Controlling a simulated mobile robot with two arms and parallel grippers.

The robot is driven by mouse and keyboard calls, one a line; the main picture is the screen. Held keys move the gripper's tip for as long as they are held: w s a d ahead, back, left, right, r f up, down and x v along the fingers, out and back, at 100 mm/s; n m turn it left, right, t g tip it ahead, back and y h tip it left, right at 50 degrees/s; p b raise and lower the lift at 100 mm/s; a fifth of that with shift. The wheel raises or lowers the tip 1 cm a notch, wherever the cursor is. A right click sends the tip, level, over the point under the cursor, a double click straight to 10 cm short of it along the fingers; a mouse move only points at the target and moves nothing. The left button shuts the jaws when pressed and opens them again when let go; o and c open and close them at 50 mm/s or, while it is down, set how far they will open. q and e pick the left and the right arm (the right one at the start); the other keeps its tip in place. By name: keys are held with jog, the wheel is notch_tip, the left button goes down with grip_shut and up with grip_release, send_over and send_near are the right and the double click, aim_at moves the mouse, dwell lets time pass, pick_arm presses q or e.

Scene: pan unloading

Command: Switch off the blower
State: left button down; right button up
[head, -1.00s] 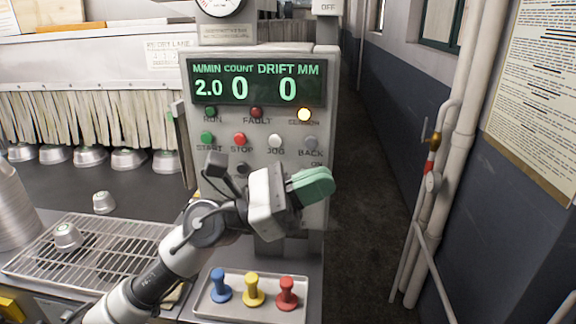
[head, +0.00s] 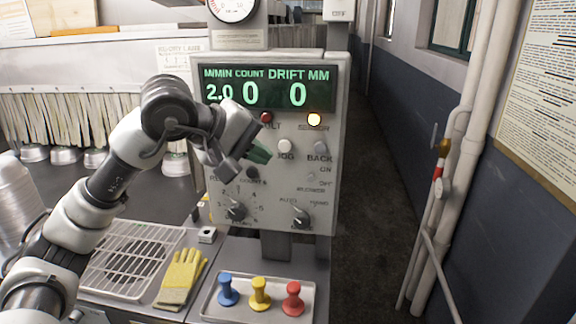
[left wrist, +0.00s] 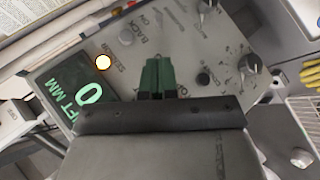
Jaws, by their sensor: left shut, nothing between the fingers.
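The grey control panel (head: 330,150) stands upright in the middle of the head view. Its blower switch (head: 312,178) is a small lever at the lower right of the buttons, between the ON and OFF labels. Which way the lever points is too small to tell. My left gripper (head: 260,152) is shut and empty, in front of the panel, left of the blower switch and apart from it. Its green fingers also show in the left wrist view (left wrist: 158,77), over the panel face. My arm hides the START and STOP buttons. My right gripper is not in view.
Two dark knobs (head: 236,211) (head: 301,217) sit low on the panel. Below it are a tray (head: 210,300) with blue, yellow and red handled pieces, a yellow glove (head: 182,275) and a wire rack (head: 125,262). Pipes (head: 440,180) run along the right wall.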

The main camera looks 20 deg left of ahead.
aim_at(309, 176)
pick_arm(q)
jog(key=p+x, duration=0.3)
jog(key=x, duration=0.6)
jog(key=shift+r, duration=0.1)
jog(key=shift+w+d+f, duration=0.2)
jog(key=shift+w+f, duration=0.1)
jog(key=shift+f, duration=0.05)
